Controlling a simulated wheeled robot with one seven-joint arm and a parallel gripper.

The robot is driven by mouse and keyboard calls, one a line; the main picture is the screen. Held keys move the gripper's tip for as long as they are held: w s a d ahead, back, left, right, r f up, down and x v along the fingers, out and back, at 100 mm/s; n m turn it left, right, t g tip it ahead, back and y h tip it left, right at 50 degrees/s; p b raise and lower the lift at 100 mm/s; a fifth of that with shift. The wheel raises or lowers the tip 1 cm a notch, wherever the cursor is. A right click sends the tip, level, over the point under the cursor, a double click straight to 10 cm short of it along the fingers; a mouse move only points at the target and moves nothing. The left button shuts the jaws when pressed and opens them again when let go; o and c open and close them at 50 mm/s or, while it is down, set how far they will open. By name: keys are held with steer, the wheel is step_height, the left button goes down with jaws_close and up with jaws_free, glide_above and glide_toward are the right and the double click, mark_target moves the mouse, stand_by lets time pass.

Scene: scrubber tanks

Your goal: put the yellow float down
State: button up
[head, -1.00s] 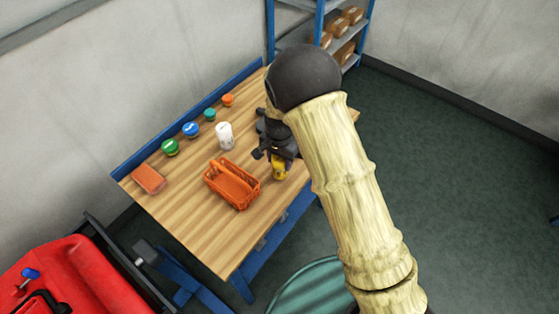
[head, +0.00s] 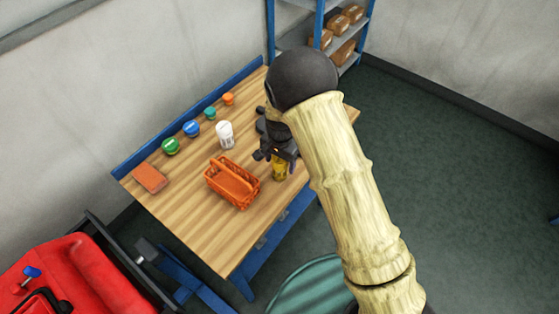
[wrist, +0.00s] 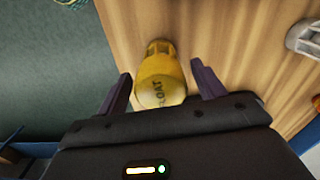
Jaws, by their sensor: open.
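The yellow float (wrist: 160,78) stands on the wooden table in the wrist view, with dark lettering on it. It also shows in the head view (head: 279,172) near the table's front edge, partly hidden by my gripper. My gripper (wrist: 163,90) is open, one finger on each side of the float.
On the wooden table (head: 215,241), an orange basket (head: 243,203) stands left of the float. Behind are a white container (head: 224,134), an orange-brown block (head: 150,178) and several coloured caps, such as a green one (head: 170,146). A red machine (head: 85,275) is at lower left.

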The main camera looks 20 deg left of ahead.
step_height(320, 180, up, 12)
steer(key=b, duration=0.2)
steer(key=shift+b, duration=0.35)
stand_by(0.5)
steer(key=s+d+r+n+t, duration=0.1)
steer(key=d+r, duration=0.1)
steer(key=d, duration=0.7)
steer(key=s+d+r, duration=0.2)
steer(key=d, duration=0.7)
steer(key=s+d+r+n+t, duration=0.1)
steer(key=s+d+n, duration=0.1)
steer(key=s+d, duration=0.8)
steer(key=shift+d+r+t, duration=0.2)
steer(key=shift+d+t, duration=0.1)
steer(key=shift+d, duration=0.25)
